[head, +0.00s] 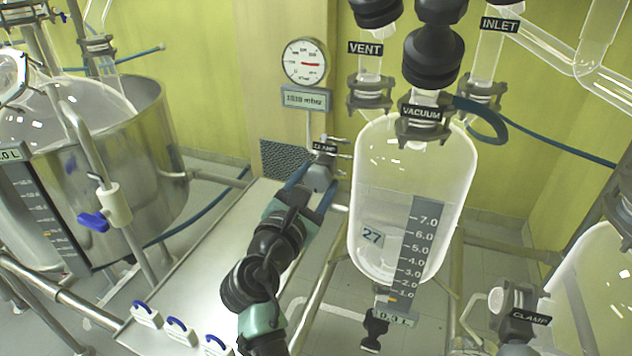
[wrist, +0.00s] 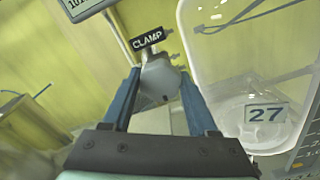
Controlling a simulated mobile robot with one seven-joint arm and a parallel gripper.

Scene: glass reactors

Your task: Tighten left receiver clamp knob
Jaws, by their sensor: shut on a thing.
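The left receiver clamp knob (head: 317,178) is a grey rounded knob below a small black CLAMP label (head: 324,147), just left of the glass receiver (head: 412,205) marked 27. My gripper (head: 316,186) reaches up to it from below, its two blue fingers on either side of the knob. In the wrist view, the knob (wrist: 160,82) sits between the fingers of my gripper (wrist: 160,90), with the CLAMP label (wrist: 147,39) just above. The gripper is shut on the knob. The fingers partly hide the knob's sides.
A round gauge (head: 304,62) and a digital display (head: 307,99) are on the wall column above the knob. A steel vessel (head: 150,150) stands at left. A second CLAMP label (head: 530,317) is at lower right. A pale bench (head: 215,250) lies beneath my arm.

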